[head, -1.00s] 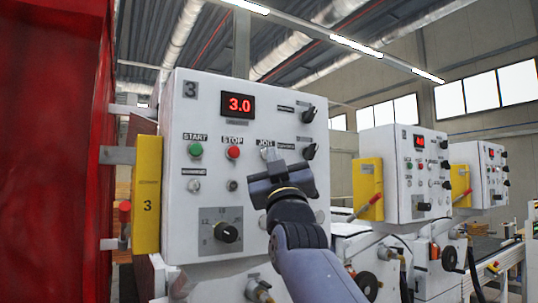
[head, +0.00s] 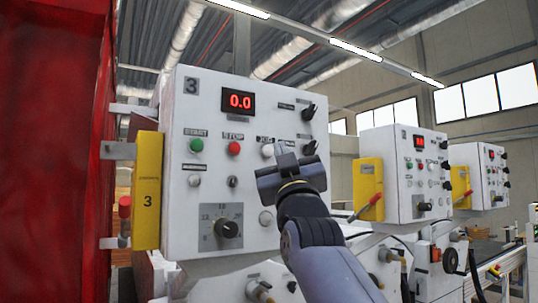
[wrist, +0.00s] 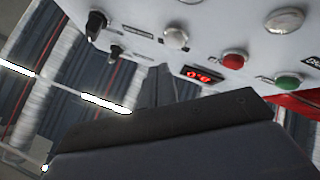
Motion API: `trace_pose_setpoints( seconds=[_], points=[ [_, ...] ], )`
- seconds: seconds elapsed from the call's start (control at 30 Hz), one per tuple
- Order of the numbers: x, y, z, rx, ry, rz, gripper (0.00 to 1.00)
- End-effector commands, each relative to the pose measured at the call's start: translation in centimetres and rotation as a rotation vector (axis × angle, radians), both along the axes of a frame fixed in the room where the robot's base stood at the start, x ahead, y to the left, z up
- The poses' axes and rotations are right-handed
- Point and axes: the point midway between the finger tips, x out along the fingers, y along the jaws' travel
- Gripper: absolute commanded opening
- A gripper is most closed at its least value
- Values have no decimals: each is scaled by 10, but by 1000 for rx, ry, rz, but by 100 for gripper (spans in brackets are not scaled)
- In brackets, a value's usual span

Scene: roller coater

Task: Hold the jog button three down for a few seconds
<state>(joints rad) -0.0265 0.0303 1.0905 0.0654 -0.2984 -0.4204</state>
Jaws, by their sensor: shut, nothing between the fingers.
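The jog button (head: 267,151) is a pale round button on the white control panel marked 3 (head: 207,110), right of the red stop button (head: 234,148). The red display (head: 239,101) above reads 0.0. My gripper (head: 280,151) is shut and empty, its tip just right of the jog button in the head view. In the wrist view the panel appears upside down. The whole jog button (wrist: 176,38) shows there, apart from my fingertips (wrist: 155,85).
The green start button (head: 196,145) is left of stop. Black knobs (head: 309,112) line the panel's right side, with a large dial (head: 227,229) below. A yellow box (head: 147,190) is at the panel's left edge. Similar panels (head: 405,170) stand further right.

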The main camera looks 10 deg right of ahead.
Motion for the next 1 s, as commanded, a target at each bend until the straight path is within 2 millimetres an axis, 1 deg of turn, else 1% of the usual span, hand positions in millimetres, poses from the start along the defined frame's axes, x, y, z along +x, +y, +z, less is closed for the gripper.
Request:
trace_pose_setpoints(
  seconds=[0.03, 0.23, 0.43, 0.77, 0.87, 1.0],
  points=[
    [-7, -2, -3, -1, -3, -2, 0],
    [-26, -8, -2, -1, -4, -2, 0],
    [-36, -12, -1, 0, -1, -1, 0],
    [-36, -11, 0, 1, 0, -1, 0],
    [-31, -10, 1, 0, 1, 1, 0],
    [-17, -5, 4, 1, 1, 2, 0]
  ],
)
